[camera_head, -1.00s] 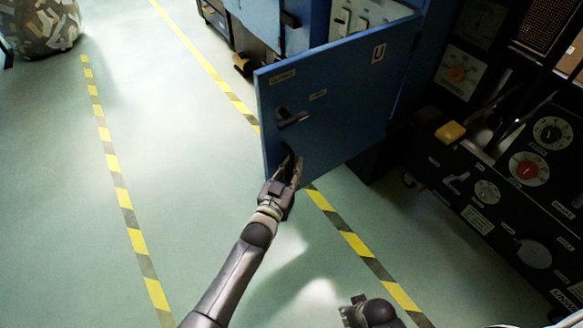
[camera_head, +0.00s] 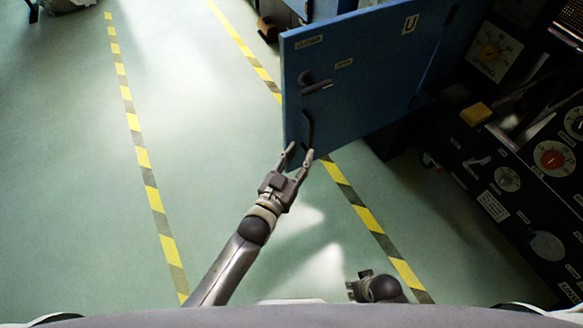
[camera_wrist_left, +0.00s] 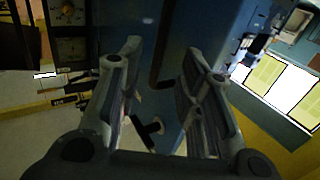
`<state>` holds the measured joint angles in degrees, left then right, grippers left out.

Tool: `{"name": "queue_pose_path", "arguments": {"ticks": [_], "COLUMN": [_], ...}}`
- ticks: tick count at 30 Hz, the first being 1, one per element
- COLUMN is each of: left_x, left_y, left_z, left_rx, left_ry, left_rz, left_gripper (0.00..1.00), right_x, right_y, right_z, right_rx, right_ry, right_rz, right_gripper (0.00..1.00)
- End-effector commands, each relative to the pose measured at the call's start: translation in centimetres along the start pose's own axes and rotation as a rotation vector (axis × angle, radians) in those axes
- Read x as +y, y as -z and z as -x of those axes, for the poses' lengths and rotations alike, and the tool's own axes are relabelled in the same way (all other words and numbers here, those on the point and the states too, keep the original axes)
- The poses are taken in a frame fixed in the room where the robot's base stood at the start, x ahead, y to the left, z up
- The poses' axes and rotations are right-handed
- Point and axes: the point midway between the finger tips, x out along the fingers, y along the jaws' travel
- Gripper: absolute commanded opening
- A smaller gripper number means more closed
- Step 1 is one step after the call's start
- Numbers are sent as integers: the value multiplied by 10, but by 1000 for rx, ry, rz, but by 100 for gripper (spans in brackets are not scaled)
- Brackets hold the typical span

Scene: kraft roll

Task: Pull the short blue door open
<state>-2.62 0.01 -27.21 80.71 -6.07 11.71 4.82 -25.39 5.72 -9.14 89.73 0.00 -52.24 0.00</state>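The short blue door (camera_head: 365,85) stands swung outward in the head view, its free edge at the left. On its face are a dark lever handle (camera_head: 316,87) and, below it, a dark upright pull bar (camera_head: 309,130). My left gripper (camera_head: 300,153) is open at the door's lower free corner, just below the bar. In the left wrist view its spread fingers (camera_wrist_left: 163,75) have the bar (camera_wrist_left: 161,68) showing in the gap; whether they touch it I cannot tell. My right gripper (camera_head: 361,287) is partly seen at the bottom; its fingers are unclear.
A black control panel with dials (camera_head: 551,158) and a yellow block (camera_head: 476,113) stands right of the door. Yellow-black floor stripes (camera_head: 141,155) run along the floor. The green floor (camera_head: 215,130) left of the door is clear.

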Motion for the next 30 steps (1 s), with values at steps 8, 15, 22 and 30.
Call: {"name": "queue_pose_path", "arguments": {"ticks": [8, 15, 22, 30], "left_x": [0, 0, 0, -3], "left_y": [0, 0, 0, -8], "left_z": [37, 42, 42, 44], "left_rx": [-1, 0, 0, -28], "left_ry": [-1, -1, -1, 8], "left_rz": [-1, -1, -1, 1], "left_gripper": [34, 34, 34, 34], "right_x": [0, 0, 1, 0], "right_y": [0, 1, 1, 1], "right_z": [0, 0, 0, 0], "right_rx": [1, 1, 1, 1], "right_ry": [-1, -1, -1, -1], "right_rz": [0, 0, 0, 0], "right_gripper": [40, 40, 40, 40]}}
